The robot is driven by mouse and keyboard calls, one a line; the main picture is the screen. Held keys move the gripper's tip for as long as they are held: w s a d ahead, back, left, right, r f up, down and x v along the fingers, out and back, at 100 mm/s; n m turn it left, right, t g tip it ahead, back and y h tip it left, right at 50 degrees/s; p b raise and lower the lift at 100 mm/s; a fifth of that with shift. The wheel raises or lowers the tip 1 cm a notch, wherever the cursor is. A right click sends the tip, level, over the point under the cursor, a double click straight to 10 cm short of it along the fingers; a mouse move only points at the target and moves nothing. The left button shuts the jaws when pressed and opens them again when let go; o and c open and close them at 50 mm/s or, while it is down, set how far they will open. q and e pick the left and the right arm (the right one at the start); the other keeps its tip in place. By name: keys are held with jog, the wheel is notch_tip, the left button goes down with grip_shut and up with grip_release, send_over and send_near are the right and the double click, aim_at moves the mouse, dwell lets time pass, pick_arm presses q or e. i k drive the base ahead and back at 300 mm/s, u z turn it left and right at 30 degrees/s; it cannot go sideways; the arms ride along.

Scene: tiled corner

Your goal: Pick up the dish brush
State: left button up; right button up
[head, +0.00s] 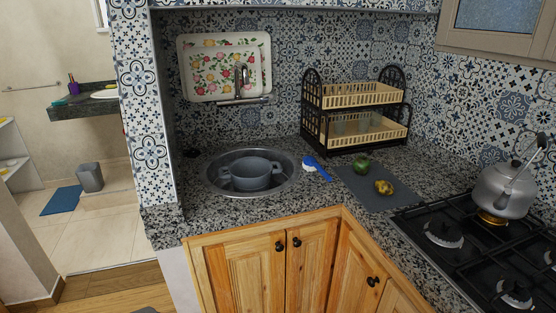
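The dish brush (319,169) has a blue handle and a white bristle head. It lies on the granite counter in the head view, just right of the round sink and left of the grey mat. Its white head (309,166) is on the sink side. Nothing covers it. Neither of my grippers shows in the head view.
The sink (212,184) holds a grey two-handled pot (251,174). A black dish rack (325,142) stands behind the brush. A grey mat (372,199) carries a green and a yellowish item. A kettle (503,192) sits on the gas stove (470,262) at right. Wooden cabinets (240,262) front the counter.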

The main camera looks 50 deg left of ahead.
aim_at(309, 163)
jog(key=u, duration=0.95)
jog(key=i, duration=0.85)
jog(key=u, duration=0.9)
